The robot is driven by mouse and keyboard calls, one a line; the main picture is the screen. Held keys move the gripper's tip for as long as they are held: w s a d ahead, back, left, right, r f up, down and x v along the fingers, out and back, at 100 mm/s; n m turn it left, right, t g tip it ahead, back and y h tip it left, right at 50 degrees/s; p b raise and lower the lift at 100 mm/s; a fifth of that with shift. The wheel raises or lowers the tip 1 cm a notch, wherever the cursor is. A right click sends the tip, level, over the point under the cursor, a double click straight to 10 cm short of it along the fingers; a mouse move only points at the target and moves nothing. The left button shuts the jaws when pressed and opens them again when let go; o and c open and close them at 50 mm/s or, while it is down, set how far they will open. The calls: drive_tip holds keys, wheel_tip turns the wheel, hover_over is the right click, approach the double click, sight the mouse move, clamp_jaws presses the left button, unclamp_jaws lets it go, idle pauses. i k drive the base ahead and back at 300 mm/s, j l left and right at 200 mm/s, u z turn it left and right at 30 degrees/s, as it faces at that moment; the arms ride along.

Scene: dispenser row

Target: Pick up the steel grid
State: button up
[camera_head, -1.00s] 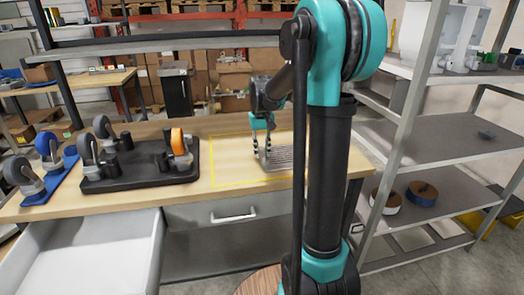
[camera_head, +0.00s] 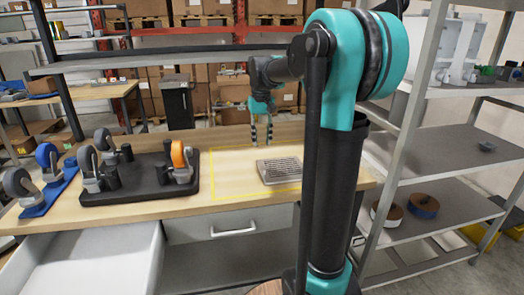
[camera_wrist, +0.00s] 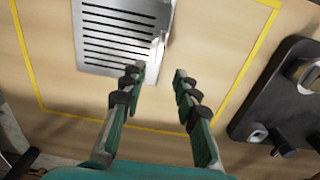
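The steel grid (camera_head: 279,170) is a flat silver slotted plate. It lies on the wooden workbench (camera_head: 225,202) inside a yellow taped outline, towards its right side. In the wrist view the grid (camera_wrist: 122,30) is at the top left, with a raised edge on its right side. My gripper (camera_head: 262,141) is raised above the bench, apart from the grid. In the wrist view my gripper (camera_wrist: 159,73) has its two fingers spread with nothing between them. The grid's top end is cut off in that view.
A black tray (camera_head: 130,192) with caster wheels stands left of the outline, and a blue plate (camera_head: 38,205) with casters is farther left. An open drawer (camera_head: 90,262) juts from the bench front. A grey shelf rack (camera_head: 440,160) stands at right. The outline's left part is clear.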

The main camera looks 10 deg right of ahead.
sight(283, 169)
drive_tip(key=k+j+z, duration=0.2)
drive_tip(key=j+z, duration=0.2)
drive_tip(key=k+j+z, duration=0.2)
drive_tip(key=j+z, duration=0.15)
drive_tip(key=k+j+z, duration=0.25)
drive_tip(key=z, duration=0.15)
